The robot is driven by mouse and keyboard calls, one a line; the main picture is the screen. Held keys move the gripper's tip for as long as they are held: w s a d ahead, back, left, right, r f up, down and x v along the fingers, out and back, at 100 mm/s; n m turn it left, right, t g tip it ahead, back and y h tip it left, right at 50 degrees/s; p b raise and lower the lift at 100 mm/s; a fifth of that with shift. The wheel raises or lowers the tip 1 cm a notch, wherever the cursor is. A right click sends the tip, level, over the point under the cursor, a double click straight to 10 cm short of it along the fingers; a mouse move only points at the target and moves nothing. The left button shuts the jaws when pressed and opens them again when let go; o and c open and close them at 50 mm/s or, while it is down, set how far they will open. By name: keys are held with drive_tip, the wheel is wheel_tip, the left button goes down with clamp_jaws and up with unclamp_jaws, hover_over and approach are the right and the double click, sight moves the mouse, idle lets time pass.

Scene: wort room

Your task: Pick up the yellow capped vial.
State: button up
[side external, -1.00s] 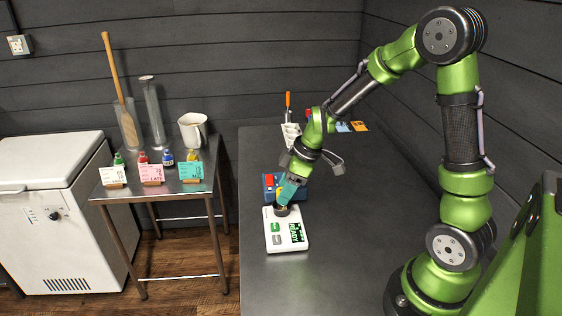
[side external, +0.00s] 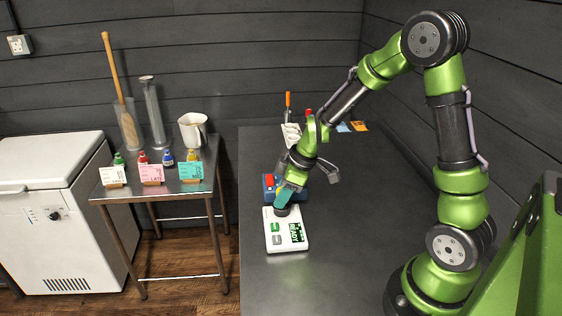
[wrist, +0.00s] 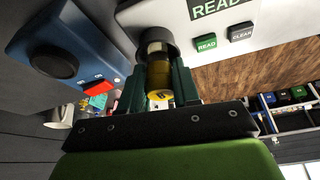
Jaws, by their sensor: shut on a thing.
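The yellow capped vial (wrist: 158,96) shows in the wrist view between the two dark green fingers of my gripper (wrist: 158,75). The gripper is shut on it. The vial's far end is at the dark round well (wrist: 154,37) of the white reader (wrist: 200,35); I cannot tell how deep it sits. In the side view my gripper (side external: 283,200) is at the back end of the reader (side external: 273,243), and the fingers hide the vial.
A blue box with a red switch (side external: 269,181) stands close behind the reader. A white rack (side external: 291,135) is farther back. At left, a metal side table (side external: 205,187) holds cards, small bottles and a jug (side external: 193,130). The dark bench is clear to the right.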

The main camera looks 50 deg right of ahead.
wheel_tip(320, 180, up, 10)
drive_tip(key=o, duration=0.5)
drive_tip(key=c, duration=0.4)
drive_tip(key=shift+d+f, duration=0.15)
drive_tip(key=shift+d, duration=0.15)
drive_tip(key=shift+w+d+f, duration=0.75)
drive_tip(key=shift+d+f, duration=0.3)
drive_tip(key=shift+d, duration=0.65)
drive_tip(key=shift+w+d+f, duration=0.8)
drive_tip(key=shift+d+f, duration=0.2)
drive_tip(key=shift+d, duration=0.75)
drive_tip(key=shift+w+d+f, duration=0.75)
drive_tip(key=shift+d+f, duration=0.3)
drive_tip(key=shift+d, duration=0.65)
